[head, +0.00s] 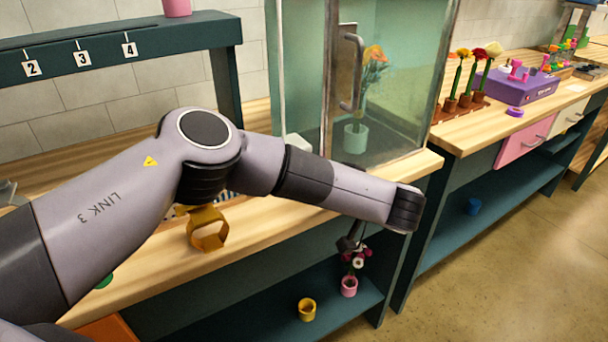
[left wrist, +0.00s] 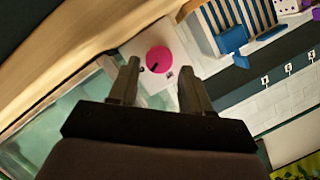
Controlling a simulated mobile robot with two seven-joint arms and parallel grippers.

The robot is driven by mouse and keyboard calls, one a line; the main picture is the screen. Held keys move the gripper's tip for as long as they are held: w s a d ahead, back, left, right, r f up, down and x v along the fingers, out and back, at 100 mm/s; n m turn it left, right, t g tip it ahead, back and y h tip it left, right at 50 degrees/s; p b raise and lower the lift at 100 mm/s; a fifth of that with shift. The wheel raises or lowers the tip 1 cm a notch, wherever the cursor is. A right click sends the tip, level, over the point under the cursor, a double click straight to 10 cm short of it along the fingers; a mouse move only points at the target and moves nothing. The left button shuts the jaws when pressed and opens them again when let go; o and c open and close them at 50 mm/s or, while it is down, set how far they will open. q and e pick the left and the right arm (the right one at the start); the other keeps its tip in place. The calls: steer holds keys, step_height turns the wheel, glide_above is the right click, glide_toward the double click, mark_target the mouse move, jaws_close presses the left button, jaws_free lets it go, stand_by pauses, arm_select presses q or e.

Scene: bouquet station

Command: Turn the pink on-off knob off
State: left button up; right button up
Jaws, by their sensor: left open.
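I see no contact, and the remaining gap is hard to tell. In the head view my left arm crosses the middle and the knob does not show. My right gripper is not in view.
A glass cabinet (head: 400,90) with a flower pot inside stands behind my arm. A yellow ring-shaped holder (head: 207,237) is on the wooden bench. A numbered rack (head: 110,45) stands left. Pots (head: 307,309) are on the lower shelf. A purple box (head: 520,88) is on the right bench.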

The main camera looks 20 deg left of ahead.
arm_select(q)
steer(key=shift+x, duration=1.55)
steer(key=c, duration=0.8)
steer(key=shift+o, duration=0.2)
